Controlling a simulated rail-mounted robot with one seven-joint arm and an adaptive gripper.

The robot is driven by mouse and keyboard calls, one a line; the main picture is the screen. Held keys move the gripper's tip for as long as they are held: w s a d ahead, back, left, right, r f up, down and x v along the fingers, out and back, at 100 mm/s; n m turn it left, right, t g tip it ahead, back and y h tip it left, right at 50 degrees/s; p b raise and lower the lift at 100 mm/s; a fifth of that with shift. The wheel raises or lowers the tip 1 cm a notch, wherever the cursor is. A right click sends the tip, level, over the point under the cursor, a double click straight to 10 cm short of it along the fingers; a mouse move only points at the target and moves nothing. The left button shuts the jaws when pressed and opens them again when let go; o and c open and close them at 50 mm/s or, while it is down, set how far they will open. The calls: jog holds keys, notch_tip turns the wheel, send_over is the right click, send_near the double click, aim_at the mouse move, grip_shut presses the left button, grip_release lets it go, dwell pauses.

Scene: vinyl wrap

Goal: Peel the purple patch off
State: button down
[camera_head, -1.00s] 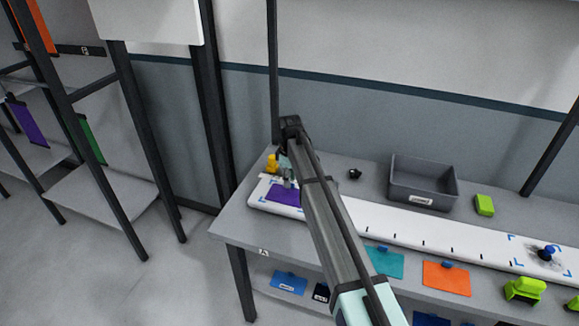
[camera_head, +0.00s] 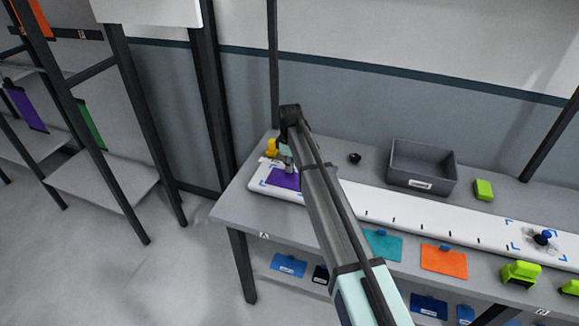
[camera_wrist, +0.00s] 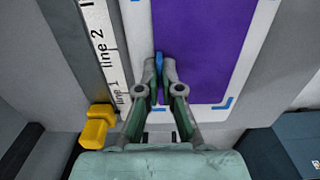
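The purple patch (camera_head: 284,179) lies flat on the left end of the long white board (camera_head: 400,229). In the wrist view the patch (camera_wrist: 203,45) fills the upper middle, and a blue tab (camera_wrist: 159,62) sits at its left edge. My gripper (camera_wrist: 160,72) points at this edge with its fingertips close together, one on each side of the tab. It looks shut on the tab. In the head view my gripper (camera_head: 287,164) is over the patch's back edge, and my arm hides part of the board.
A yellow object (camera_head: 271,147) stands behind the board's left end; it also shows in the wrist view (camera_wrist: 97,127). A grey bin (camera_head: 423,167) and a green block (camera_head: 483,190) stand behind the board. Teal (camera_head: 383,246) and orange (camera_head: 444,259) sheets lie in front.

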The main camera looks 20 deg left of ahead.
jog(key=shift+r+p, duration=0.35)
jog(key=shift+r, duration=0.35)
dwell(0.6)
jog(key=shift+r+p, duration=1.5)
jog(key=shift+r, duration=1.95)
jog(key=shift+m, duration=0.6)
jog(key=s+d+f+m+b, duration=0.1)
jog(key=s+d+m, duration=0.2)
jog(key=d, duration=0.5)
jog(key=s+d+m, duration=0.3)
jog(key=d+m, duration=0.1)
jog(key=d, duration=0.4)
jog(key=s+d+f+m+b, duration=0.1)
jog(key=s+d+m, duration=0.2)
jog(key=d, duration=0.6)
jog(key=shift+s+d+f+m+b, duration=0.1)
jog(key=shift+s+f+m+b, duration=0.25)
jog(key=shift+m, duration=0.45)
jog(key=s+d+f+m+b, duration=0.1)
jog(key=s+d, duration=0.1)
jog(key=d, duration=0.5)
jog(key=s+d+m+b, duration=0.1)
jog(key=s+d+m, duration=0.1)
jog(key=d, duration=0.5)
jog(key=s+d+f+m+b, duration=0.1)
jog(key=s+d+m, duration=0.1)
jog(key=d, duration=0.5)
jog(key=shift+s+d+f, duration=0.3)
jog(key=shift+d, duration=0.45)
